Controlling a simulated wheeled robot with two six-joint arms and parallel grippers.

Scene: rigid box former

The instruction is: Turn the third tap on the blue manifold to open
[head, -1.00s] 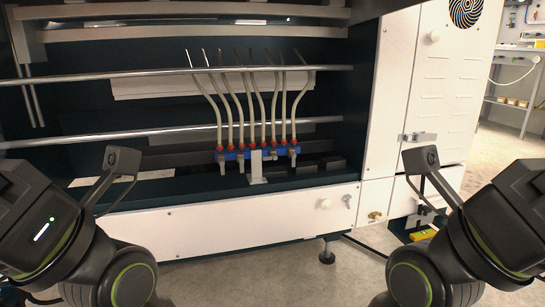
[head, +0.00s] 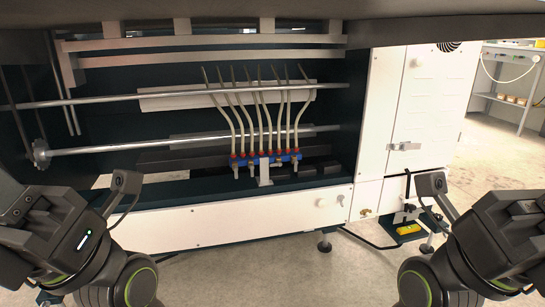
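The blue manifold (head: 284,157) sits low inside the dark open bay of the machine, near the middle of the head view. Several red taps (head: 256,153) line its top, each with a pale hose rising from it. A light bracket stands in front of its middle. The taps are too small to tell which are open. My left arm (head: 70,220) is at the lower left and my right arm (head: 470,240) at the lower right, both well short of the manifold. I cannot make out the fingers of either gripper.
A tall white cabinet (head: 425,110) stands right of the bay. A yellow object (head: 408,229) lies on the floor at right. A shelf (head: 510,105) is far right.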

